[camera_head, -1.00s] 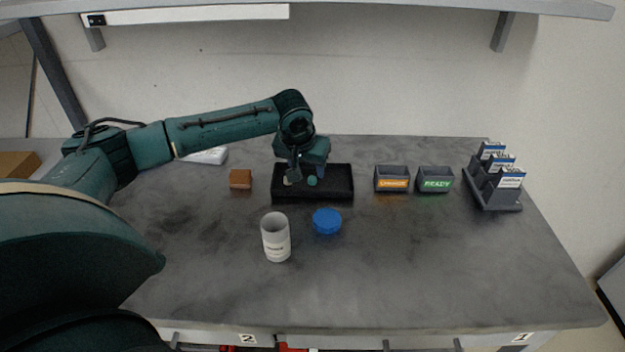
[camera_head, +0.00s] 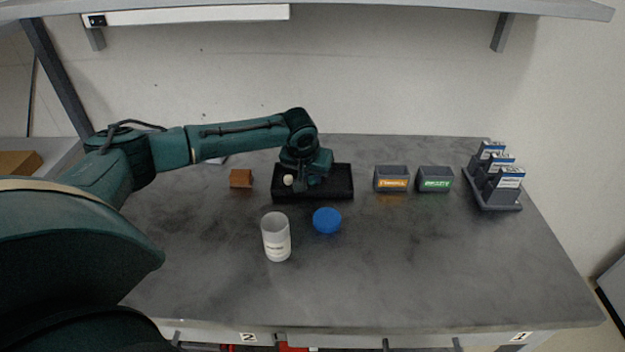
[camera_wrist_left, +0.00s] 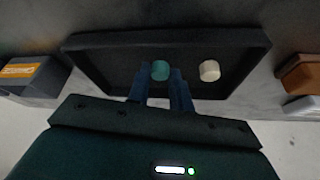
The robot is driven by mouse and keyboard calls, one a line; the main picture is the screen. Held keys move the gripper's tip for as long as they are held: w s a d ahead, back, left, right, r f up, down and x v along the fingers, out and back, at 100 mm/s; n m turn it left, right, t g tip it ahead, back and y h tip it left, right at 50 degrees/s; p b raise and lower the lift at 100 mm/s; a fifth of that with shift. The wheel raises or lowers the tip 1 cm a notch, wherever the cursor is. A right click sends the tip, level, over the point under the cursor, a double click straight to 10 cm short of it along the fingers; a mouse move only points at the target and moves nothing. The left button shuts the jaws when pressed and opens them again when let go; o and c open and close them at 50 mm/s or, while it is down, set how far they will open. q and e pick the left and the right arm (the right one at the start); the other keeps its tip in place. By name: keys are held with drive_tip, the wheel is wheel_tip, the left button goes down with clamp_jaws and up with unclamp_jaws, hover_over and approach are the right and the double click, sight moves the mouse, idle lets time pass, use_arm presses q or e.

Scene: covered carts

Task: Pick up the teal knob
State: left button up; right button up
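The teal knob (camera_wrist_left: 160,70) stands in the black tray (camera_wrist_left: 110,60) in the left wrist view. My left gripper (camera_wrist_left: 161,82) is open, its two fingers apart with the knob showing between their tips. I cannot tell whether either finger touches it. In the head view my left gripper (camera_head: 309,186) is low over the black tray (camera_head: 342,190) and hides the teal knob. A cream-white knob (camera_wrist_left: 209,70) stands in the same tray, to the right of the fingers in the wrist view; it also shows in the head view (camera_head: 288,180). My right gripper is not in view.
A brown block (camera_head: 241,178) lies left of the tray. A white cup (camera_head: 276,238) and a blue disc (camera_head: 327,220) are in front. Two labelled bins (camera_head: 391,179) (camera_head: 435,179) and a rack (camera_head: 494,190) stand right. The front right of the table is clear.

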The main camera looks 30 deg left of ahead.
use_arm(q)
clamp_jaws()
